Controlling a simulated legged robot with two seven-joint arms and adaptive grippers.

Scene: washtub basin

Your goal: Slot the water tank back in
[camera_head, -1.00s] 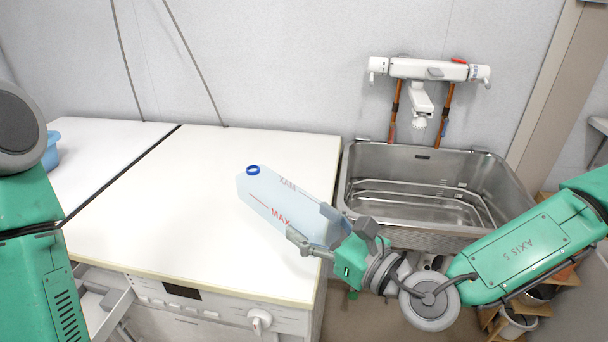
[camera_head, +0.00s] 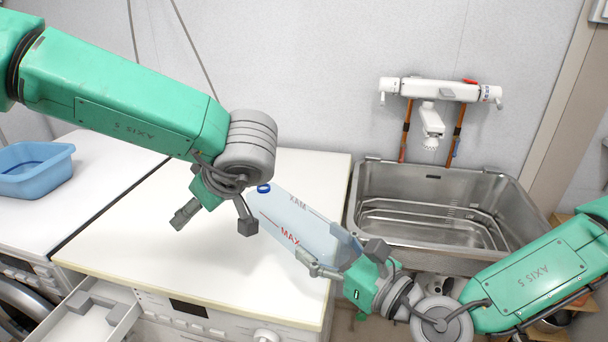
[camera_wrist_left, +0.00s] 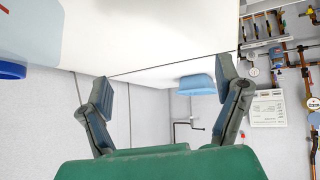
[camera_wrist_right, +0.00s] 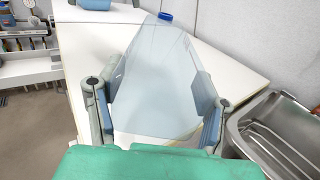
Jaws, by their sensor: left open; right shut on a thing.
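The water tank (camera_head: 292,221) is a translucent pale-blue box with a blue cap and red MAX marking. My right gripper (camera_head: 334,258) is shut on its near right end and holds it above the right part of the white machine top. In the right wrist view the tank (camera_wrist_right: 160,85) fills the space between both fingers. My left gripper (camera_head: 216,224) is open and empty, over the machine top just left of the tank's capped end. In the left wrist view its fingers are spread, and the tank's edge (camera_wrist_left: 30,35) and cap show at the left.
An open drawer (camera_head: 98,318) with grey blocks inside sticks out at the machine's front left. A blue basin (camera_head: 35,170) stands on the left machine. A steel sink (camera_head: 440,262) with a wall tap (camera_head: 442,92) lies to the right. The front left of the white top (camera_head: 130,235) is clear.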

